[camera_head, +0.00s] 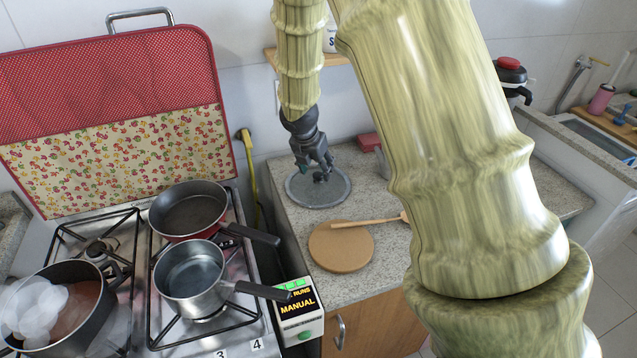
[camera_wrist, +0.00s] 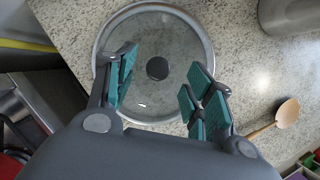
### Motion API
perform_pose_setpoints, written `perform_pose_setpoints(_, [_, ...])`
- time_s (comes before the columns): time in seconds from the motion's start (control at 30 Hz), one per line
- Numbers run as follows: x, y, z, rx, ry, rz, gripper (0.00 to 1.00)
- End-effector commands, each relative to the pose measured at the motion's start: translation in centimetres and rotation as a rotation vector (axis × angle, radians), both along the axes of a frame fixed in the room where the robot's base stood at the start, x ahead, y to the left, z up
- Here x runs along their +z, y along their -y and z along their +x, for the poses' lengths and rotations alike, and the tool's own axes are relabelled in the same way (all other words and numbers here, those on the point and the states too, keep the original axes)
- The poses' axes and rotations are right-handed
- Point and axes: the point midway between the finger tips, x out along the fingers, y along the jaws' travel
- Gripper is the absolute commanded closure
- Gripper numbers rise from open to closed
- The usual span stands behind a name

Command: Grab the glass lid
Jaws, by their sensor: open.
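The glass lid (camera_head: 305,192) lies flat on the granite counter, round and clear with a metal rim and a dark centre knob. In the wrist view the lid (camera_wrist: 180,40) fills the upper middle, with its knob (camera_wrist: 157,68) between the lines of my fingers. My gripper (camera_head: 318,170) is over the lid, fingers pointing down at the knob. In the wrist view my gripper (camera_wrist: 160,88) is open, with teal pads on both sides and nothing between them. In the head view the fingers partly hide the knob, and I cannot tell the exact height above it.
A round wooden board (camera_head: 340,250) with a wooden spoon (camera_head: 365,223) lies in front of the lid. Left is the stove with a black-red pan (camera_head: 188,208), a steel saucepan (camera_head: 190,272) and a pot (camera_head: 75,310). A metal canister (camera_wrist: 285,14) stands near the lid.

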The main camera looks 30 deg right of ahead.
Motion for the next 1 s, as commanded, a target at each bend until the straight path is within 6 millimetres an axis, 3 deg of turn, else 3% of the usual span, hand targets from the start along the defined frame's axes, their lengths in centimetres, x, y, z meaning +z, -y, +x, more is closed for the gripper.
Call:
perform_pose_setpoints(0.3, [-2.6, 0.5, 0.4, 0.001, -0.001, -0.001, 0.47])
perform_pose_setpoints(0.63, [-2.9, 0.7, 0.5, 0.000, 0.001, 0.000, 0.47])
perform_pose_setpoints(0.67, [-2.9, 0.7, 0.5, 0.000, 0.001, 0.000, 0.49])
perform_pose_setpoints(0.93, [-2.9, 0.7, 0.5, 0.000, 0.001, 0.000, 0.98])
perform_pose_setpoints(1.0, [-2.9, 0.7, 0.5, 0.000, 0.001, 0.000, 1.00])
